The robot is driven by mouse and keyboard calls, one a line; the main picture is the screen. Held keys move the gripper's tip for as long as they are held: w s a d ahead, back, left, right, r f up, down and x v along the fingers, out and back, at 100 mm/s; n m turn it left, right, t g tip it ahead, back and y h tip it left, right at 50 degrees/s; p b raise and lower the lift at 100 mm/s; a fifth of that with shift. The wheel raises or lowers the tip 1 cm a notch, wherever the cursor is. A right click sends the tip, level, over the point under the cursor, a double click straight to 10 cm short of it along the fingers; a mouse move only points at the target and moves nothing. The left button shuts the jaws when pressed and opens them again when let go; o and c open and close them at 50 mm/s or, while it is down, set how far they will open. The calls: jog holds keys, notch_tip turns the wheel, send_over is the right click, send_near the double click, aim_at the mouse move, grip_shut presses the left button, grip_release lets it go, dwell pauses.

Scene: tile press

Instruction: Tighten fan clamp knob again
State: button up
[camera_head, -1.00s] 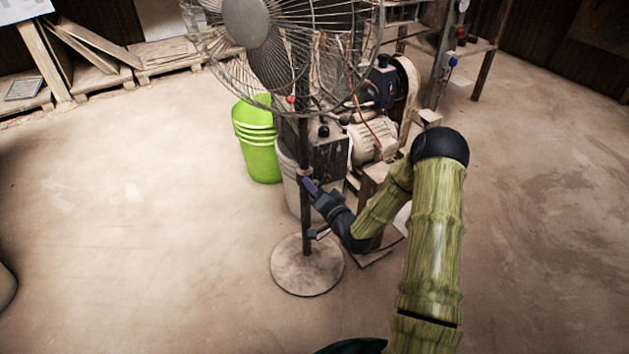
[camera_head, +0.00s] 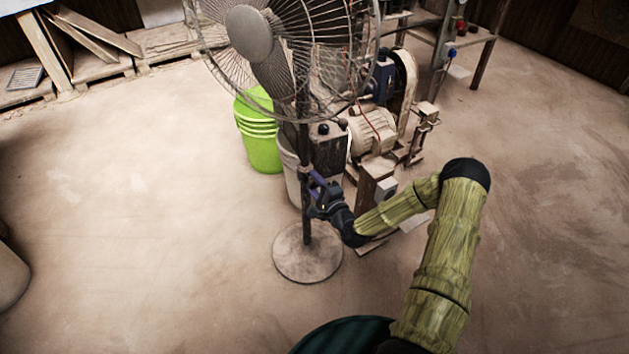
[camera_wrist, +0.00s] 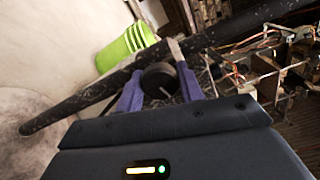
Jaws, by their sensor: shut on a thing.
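A standing fan (camera_head: 250,33) with a wire cage stands in the middle of the head view on a dark pole (camera_head: 306,150) and a round base (camera_head: 307,258). In the wrist view the pole (camera_wrist: 85,97) runs diagonally across the picture. A round black clamp knob (camera_wrist: 160,78) sits in front of the pole, between the two purple fingers. My gripper (camera_wrist: 160,84) is shut on the knob, one finger on each side. In the head view my gripper (camera_head: 317,183) is at the pole, about midway between cage and base; the knob is hard to make out there.
Green buckets (camera_head: 259,135) and a pale bucket (camera_head: 291,170) stand close behind the pole. A machine with a motor (camera_head: 372,131) is behind and right of it. Open floor lies to the left and right.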

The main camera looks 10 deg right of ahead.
jog(key=shift+f+m, duration=0.1)
jog(key=shift+m, duration=1.1)
jog(key=shift+s, duration=0.1)
jog(key=o, duration=1)
jog(key=shift+p, duration=0.3)
jog(key=p+v, duration=0.3)
jog(key=v, duration=1.4)
jog(key=shift+s+p, duration=0.15)
jog(key=shift+p, duration=0.2)
jog(key=shift+a, duration=0.1)
